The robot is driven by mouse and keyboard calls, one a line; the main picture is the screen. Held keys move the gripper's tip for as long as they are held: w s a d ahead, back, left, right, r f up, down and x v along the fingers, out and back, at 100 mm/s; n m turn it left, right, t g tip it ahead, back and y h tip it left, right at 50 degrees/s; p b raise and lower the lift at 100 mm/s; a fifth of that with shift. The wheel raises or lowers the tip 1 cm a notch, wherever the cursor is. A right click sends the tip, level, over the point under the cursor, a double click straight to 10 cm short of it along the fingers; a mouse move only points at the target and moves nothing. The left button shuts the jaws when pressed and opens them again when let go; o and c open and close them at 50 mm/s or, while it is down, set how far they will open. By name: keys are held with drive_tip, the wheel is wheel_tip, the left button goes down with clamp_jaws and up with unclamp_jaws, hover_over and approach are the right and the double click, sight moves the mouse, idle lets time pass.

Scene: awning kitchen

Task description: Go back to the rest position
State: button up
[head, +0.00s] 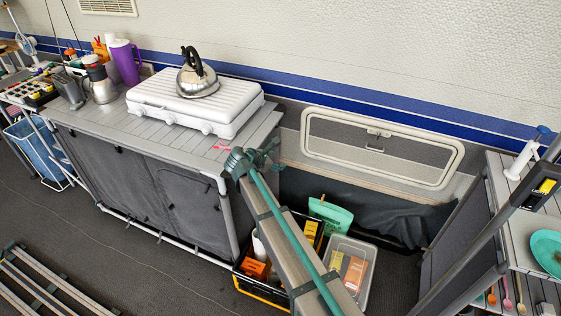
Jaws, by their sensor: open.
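My gripper (268,156) shows in the head view at the end of my grey and teal arm, which reaches up from the bottom of the picture. It appears over the right end of the grey slatted counter (195,150). The fingers are small and partly blurred together, but they look apart, with nothing seen between them. A steel kettle (197,77) with a black handle stands upright on the white stove (185,100), up and left of my gripper and apart from it. How high my gripper is above the counter is hard to tell.
Below my arm, a black crate (245,290) and a clear bin (368,258) hold boxes on the floor. A shelf with a teal plate (548,250) stands at right.

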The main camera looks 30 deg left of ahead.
idle(0.5)
drive_tip(key=s+d+f+m+g, duration=0.3)
drive_tip(key=s+d+f+m, duration=0.3)
drive_tip(key=d+f, duration=0.35)
drive_tip(key=s+d+f+m+g+h, duration=0.1)
drive_tip(key=s+d+f+m+g, duration=0.2)
drive_tip(key=s+d+f+m, duration=0.5)
drive_tip(key=s+d+f+m+g, duration=0.3)
drive_tip(key=d+f+m, duration=0.1)
drive_tip(key=d+f, duration=0.75)
drive_tip(key=s+d+f+m+g+y, duration=0.1)
drive_tip(key=s+d+f+m+g, duration=0.1)
drive_tip(key=s+d, duration=0.7)
drive_tip(key=s+d+f+m+g+y, duration=0.1)
drive_tip(key=s+d+f+m+g, duration=0.2)
drive_tip(key=s+d, duration=0.6)
drive_tip(key=s+d+f+m+g+y, duration=0.1)
drive_tip(key=s+d+f+m+g, duration=0.2)
drive_tip(key=s+d+m, duration=0.3)
drive_tip(key=s+d, duration=0.3)
drive_tip(key=s, duration=0.4)
drive_tip(key=shift+d+f+m+g, duration=0.2)
drive_tip(key=shift+d+m+g, duration=0.1)
